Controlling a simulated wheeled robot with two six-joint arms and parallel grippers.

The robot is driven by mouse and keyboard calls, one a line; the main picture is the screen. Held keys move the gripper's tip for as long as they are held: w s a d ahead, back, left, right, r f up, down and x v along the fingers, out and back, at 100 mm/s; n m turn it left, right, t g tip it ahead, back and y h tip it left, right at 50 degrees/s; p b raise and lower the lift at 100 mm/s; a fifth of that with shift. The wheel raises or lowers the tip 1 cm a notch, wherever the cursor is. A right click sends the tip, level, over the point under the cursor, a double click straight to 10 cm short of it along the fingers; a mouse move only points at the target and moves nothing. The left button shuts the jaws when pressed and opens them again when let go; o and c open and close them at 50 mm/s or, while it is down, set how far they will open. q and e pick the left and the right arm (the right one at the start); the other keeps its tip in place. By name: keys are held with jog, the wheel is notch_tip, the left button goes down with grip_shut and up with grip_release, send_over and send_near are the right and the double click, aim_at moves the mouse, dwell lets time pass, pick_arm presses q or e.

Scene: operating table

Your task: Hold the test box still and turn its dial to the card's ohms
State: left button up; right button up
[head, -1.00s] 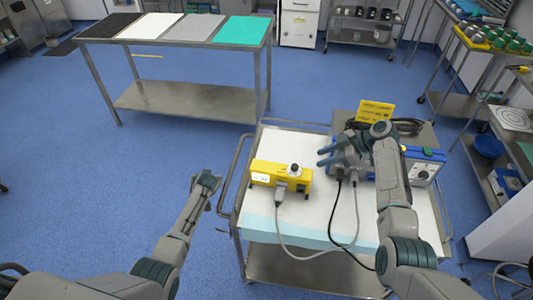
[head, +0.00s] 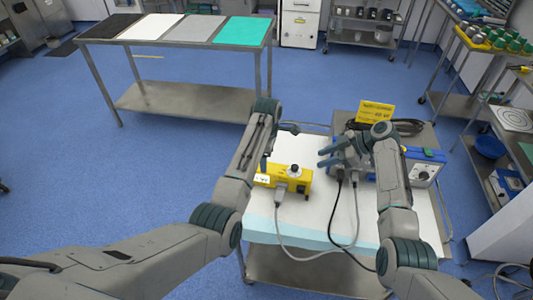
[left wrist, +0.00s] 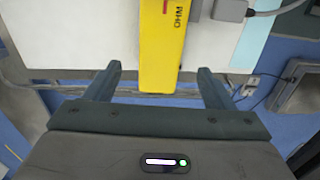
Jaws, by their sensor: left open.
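The yellow test box (head: 297,182) lies on the white-covered cart, with a black dial (head: 295,170) on its top and a grey plug and cable at its front. In the left wrist view the test box (left wrist: 163,50) points its narrow end between the open fingers of my left gripper (left wrist: 158,85).
A blue-sided device (head: 424,165) with a knob stands at the cart's right. Black cable (head: 400,125) lies coiled behind my right arm. Grey and black cables loop off the cart's front edge.

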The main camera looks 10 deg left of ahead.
aim_at(267, 174)
pick_arm(q)
notch_tip(267, 174, down, 10)
jog(key=shift+f, duration=0.1)
dwell(0.4)
